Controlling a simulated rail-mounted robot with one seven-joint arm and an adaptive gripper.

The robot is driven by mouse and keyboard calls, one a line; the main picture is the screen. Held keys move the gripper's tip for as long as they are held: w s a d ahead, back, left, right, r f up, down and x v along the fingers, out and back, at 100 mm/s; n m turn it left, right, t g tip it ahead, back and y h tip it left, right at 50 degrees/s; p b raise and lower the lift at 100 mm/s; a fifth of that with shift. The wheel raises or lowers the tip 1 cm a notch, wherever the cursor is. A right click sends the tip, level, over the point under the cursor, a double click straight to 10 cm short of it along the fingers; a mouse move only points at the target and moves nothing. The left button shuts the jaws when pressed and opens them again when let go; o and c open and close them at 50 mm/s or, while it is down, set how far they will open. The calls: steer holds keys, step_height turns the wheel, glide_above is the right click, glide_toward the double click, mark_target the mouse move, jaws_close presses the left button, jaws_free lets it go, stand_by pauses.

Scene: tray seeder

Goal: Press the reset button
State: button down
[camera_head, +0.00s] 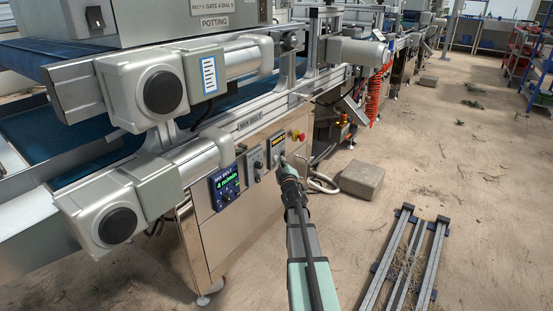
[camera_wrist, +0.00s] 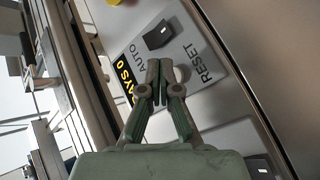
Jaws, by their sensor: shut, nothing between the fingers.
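The control panel (camera_head: 278,153) is on the front of the steel cabinet, with a small amber display. In the wrist view the panel plate (camera_wrist: 205,98) looks rotated, with the RESET label (camera_wrist: 204,62) to the right of my fingertips. In the head view my gripper (camera_head: 283,160) is at the panel's lower edge.
A black rocker switch (camera_wrist: 158,35) marked AUTO sits just above my fingertips in the wrist view. A red emergency knob (camera_head: 301,136) is to the panel's right. The blue MIX BELT display (camera_head: 226,186) is left. A grey block (camera_head: 361,179) lies on the floor.

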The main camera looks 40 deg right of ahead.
steer(key=s+d+p, duration=0.2)
steer(key=s+p, duration=0.2)
steer(key=s, duration=0.1)
steer(key=shift+s+p, duration=0.35)
stand_by(0.7)
